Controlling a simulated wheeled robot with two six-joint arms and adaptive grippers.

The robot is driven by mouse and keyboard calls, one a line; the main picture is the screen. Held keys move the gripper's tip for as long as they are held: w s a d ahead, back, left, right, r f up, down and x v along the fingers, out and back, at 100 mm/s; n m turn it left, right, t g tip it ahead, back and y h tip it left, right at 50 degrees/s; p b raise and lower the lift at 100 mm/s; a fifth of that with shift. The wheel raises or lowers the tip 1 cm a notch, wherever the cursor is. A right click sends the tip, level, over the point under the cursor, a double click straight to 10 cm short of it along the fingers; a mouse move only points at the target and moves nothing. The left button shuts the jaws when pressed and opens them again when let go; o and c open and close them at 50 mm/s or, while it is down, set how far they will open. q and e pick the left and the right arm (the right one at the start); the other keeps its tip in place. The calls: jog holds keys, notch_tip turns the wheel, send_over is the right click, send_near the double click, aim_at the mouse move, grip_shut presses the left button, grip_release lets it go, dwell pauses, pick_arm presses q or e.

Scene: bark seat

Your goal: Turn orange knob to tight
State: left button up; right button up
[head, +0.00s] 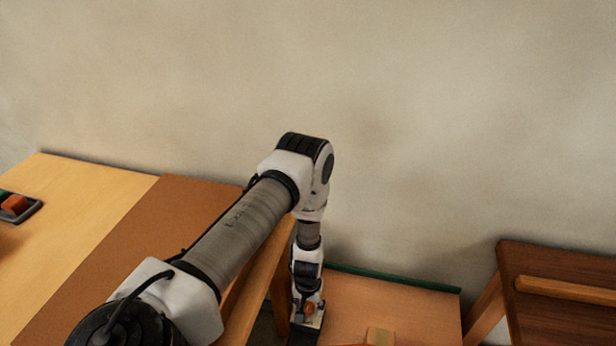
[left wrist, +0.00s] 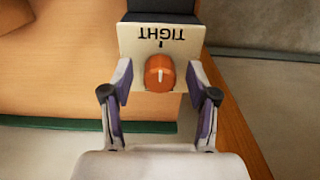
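The orange knob (left wrist: 160,73) sits on a cream panel (left wrist: 132,40) in the left wrist view. The word TIGHT is printed upside down on it, with a short black mark between word and knob. The knob's white line runs up and down the picture, in line with that mark. My left gripper (left wrist: 160,78) is open, one finger on each side of the knob, with gaps visible. In the head view the knob (head: 309,309) shows small beside my left gripper (head: 307,298). My right gripper is not in view.
The panel stands by a light wooden surface (head: 390,306) with a green back edge. A wooden table (head: 80,200) with a tray (head: 35,208) of coloured blocks is at left. A dark brown wooden piece (head: 570,265) stands at right. A plain wall is behind.

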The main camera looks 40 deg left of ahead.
aim_at(308, 307)
pick_arm(q)
notch_tip(308, 307, up, 12)
dwell(0.8)
dwell(0.3)
